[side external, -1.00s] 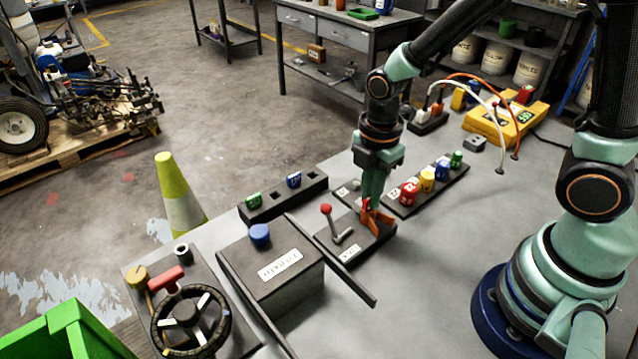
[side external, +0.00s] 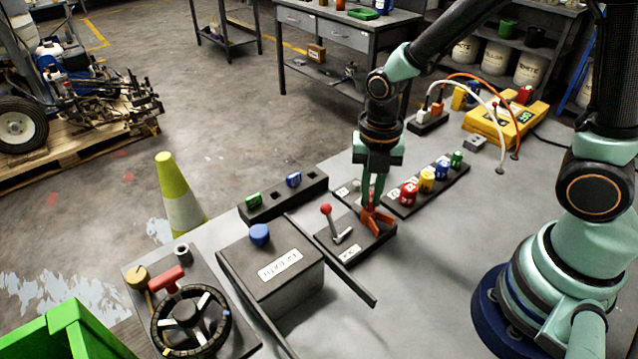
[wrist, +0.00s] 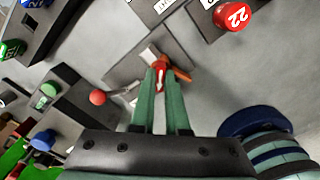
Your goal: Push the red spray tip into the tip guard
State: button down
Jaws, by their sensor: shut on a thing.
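My gripper (side external: 371,203) points down over the orange tip guard (side external: 377,221), which stands on a dark base plate at the near end of the bench row. The jaws are shut on the red spray tip (wrist: 160,80), which shows between the fingertips in the wrist view. The orange guard (wrist: 183,75) shows just beside and behind the fingertips there. The tip is at the guard, but the fingers hide most of it, so I cannot tell how deep it sits.
A red-knobbed lever (side external: 326,210) stands left of the guard on the same plate. A rack with red, yellow, blue and green tips (side external: 427,181) lies behind to the right. A grey box with a blue knob (side external: 260,234) is at the left front.

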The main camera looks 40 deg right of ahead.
jog(key=shift+s+f+n, duration=0.1)
jog(key=shift+n, duration=0.4)
jog(key=n, duration=0.8)
jog(key=shift+c, duration=1.4)
grip_release()
jog(key=shift+r, duration=3.55)
